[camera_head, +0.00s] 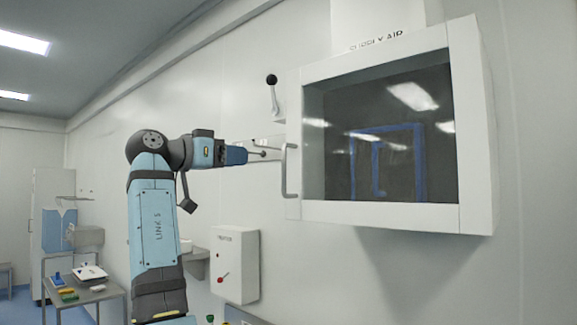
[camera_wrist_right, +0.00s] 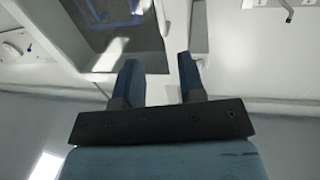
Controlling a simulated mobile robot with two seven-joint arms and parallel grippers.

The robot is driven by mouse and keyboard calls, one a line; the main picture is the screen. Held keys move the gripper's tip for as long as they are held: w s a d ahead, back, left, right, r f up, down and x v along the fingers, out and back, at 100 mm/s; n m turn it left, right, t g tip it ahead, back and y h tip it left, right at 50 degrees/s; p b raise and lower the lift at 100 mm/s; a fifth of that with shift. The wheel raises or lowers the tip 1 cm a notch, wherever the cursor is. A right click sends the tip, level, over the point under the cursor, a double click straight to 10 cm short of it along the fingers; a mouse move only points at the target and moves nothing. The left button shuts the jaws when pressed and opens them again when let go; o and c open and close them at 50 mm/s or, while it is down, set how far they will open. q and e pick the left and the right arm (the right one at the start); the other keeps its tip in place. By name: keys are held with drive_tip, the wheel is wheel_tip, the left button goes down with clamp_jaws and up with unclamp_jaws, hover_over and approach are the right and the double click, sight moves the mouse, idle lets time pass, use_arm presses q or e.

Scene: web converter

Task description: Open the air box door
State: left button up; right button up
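The air box (camera_head: 478,130) is a white wall cabinet marked "SUPPLY AIR". Its door (camera_head: 375,212) has a dark glass window (camera_head: 400,130) and looks shut. A grey vertical bar handle (camera_head: 286,170) is on the door's left edge. My right gripper (camera_head: 268,152) is just left of the handle and points toward it; contact cannot be made out. In the right wrist view the gripper (camera_wrist_right: 160,80) has its two blue fingers apart, with nothing clearly held between them. The dark window (camera_wrist_right: 125,30) shows beyond the fingers. My left gripper is not in view.
A lever with a black knob (camera_head: 272,82) sticks out at the box's upper left, above my gripper. A white switch box (camera_head: 236,265) hangs on the wall below. A table (camera_head: 85,293) with small items stands at the lower left. The wall below the air box is clear.

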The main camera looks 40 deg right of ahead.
drive_tip(key=p, duration=0.2)
hover_over(284, 189)
drive_tip(key=shift+w+d, duration=0.2)
drive_tip(key=shift+d, duration=0.1)
drive_tip(key=shift+c, duration=0.5)
clamp_jaws()
